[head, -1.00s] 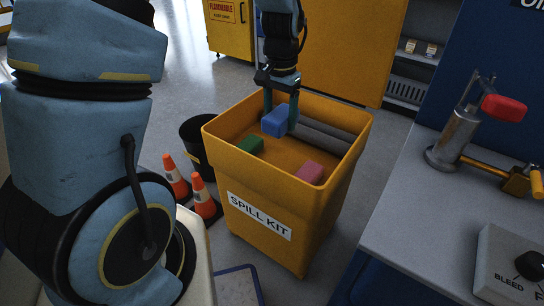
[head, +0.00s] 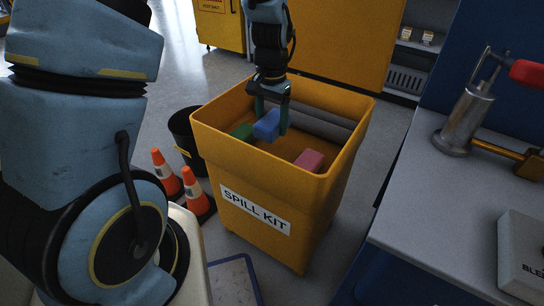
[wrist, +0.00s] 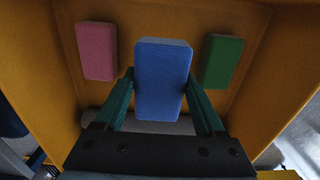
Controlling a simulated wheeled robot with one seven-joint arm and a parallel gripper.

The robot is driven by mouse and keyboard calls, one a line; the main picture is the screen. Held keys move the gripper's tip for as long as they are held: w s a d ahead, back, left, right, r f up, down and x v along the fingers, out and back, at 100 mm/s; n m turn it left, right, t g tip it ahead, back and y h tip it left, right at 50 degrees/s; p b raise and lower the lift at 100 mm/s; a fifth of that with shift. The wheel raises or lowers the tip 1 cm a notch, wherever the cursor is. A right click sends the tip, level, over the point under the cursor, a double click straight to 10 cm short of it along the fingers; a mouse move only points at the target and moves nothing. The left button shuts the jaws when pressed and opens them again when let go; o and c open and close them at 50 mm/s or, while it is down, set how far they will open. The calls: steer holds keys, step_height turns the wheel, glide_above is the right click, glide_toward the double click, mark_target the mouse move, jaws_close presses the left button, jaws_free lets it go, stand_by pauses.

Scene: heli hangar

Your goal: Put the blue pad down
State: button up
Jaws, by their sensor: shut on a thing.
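The blue pad (head: 267,125) is a rounded block held between the fingers of my gripper (head: 271,116), inside the open yellow spill kit bin (head: 224,170). In the wrist view the blue pad (wrist: 161,80) sits between the two green fingers of my gripper (wrist: 160,105). A green pad (head: 242,131) lies in the bin to its left, and a pink pad (head: 309,160) lies to its right. The wrist view shows the pink pad (wrist: 97,51) and the green pad (wrist: 221,61) on either side. Whether the blue pad touches the bin floor cannot be told.
Grey rolls (head: 322,122) lie along the bin's far side. A black bucket (head: 184,135) and orange cones (head: 192,180) stand left of the bin. A grey workbench (head: 430,220) with a metal pump (head: 465,118) is at the right.

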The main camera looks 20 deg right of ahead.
mark_target(272, 120)
step_height(272, 120, down, 9)
steer(key=shift+r+b, duration=0.15)
steer(key=shift+b, duration=0.7)
steer(key=o, duration=1.2)
steer(key=shift+c, duration=0.2)
step_height(272, 120, up, 12)
steer(key=p, duration=0.2)
steer(key=shift+p, duration=0.4)
